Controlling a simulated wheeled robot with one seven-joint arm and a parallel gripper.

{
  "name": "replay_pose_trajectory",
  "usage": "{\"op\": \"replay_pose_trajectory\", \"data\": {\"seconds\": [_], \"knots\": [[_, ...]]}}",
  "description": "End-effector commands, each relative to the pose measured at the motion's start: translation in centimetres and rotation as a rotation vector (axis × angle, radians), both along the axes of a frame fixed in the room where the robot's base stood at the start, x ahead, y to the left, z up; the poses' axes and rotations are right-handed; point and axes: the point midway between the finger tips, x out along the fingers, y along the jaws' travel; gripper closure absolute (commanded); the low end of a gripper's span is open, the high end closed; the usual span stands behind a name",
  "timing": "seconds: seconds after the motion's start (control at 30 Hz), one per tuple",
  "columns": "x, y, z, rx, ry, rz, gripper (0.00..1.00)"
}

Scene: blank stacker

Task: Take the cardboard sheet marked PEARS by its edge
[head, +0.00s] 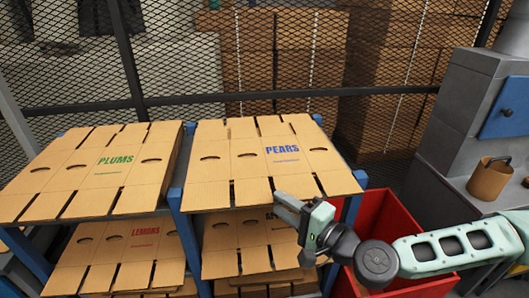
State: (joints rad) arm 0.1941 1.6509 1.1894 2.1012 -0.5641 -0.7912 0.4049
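The PEARS cardboard sheet (245,170) lies flat on the upper right shelf of the blue rack. It is tan with slots, oval holes and blue lettering. It seems to be the top of a stack. My gripper (285,205) is at the front edge of the sheet, right of its middle, and overlaps that edge in the picture. I cannot tell whether it touches the cardboard. The fingers are seen from the side and back, so any gap between them is hidden.
The PLUMS sheet (95,170) lies on the upper left shelf. The LEMONS sheet (140,245) and a partly hidden sheet (225,240) lie below. A red bin (385,215) stands right of the rack, under my arm. A grey machine (465,110) stands at right. Mesh fencing closes the back.

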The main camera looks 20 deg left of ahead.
Motion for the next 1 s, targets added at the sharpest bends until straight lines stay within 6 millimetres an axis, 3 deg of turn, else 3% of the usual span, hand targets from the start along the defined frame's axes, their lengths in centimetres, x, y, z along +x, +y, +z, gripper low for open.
{"op": "replay_pose_trajectory", "data": {"seconds": [0.23,0.53,0.57,0.67,1.0], "knots": [[1.0,3.3,-0.1,0.0,0.0,0.0,0.67],[1.3,3.8,-0.4,-0.001,0.0,0.001,0.67],[1.3,3.8,-0.4,-0.001,0.0,0.001,0.7],[1.3,3.8,-0.4,-0.001,0.0,0.001,0.98],[1.3,3.8,-0.3,0.0,-0.001,0.001,1.0]]}}
